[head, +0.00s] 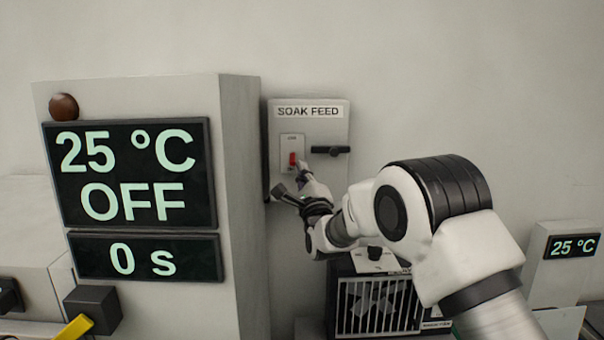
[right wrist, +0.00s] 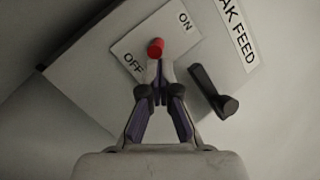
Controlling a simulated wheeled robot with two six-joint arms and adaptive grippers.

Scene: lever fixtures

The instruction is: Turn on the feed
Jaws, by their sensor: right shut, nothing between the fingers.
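The grey SOAK FEED box (head: 336,177) is on the wall in the middle of the head view. It has a white switch plate with a red-tipped toggle (head: 292,159) and a black lever (head: 331,151) to the right of it. In the right wrist view the plate (right wrist: 126,44) is marked ON and OFF, with the red tip (right wrist: 156,48) between the marks; I cannot tell which way it is set. My right gripper (right wrist: 158,66) is shut and empty, its fingertips right at the red tip. It also shows in the head view (head: 302,168). My left gripper is not in view.
A large cabinet (head: 238,200) stands left, its display (head: 130,174) reading 25 °C, OFF and 0 s. A yellow lever (head: 76,327) is at its lower left. A dark grilled unit (head: 375,305) sits below my right arm. A small 25 °C display (head: 572,246) is at the right.

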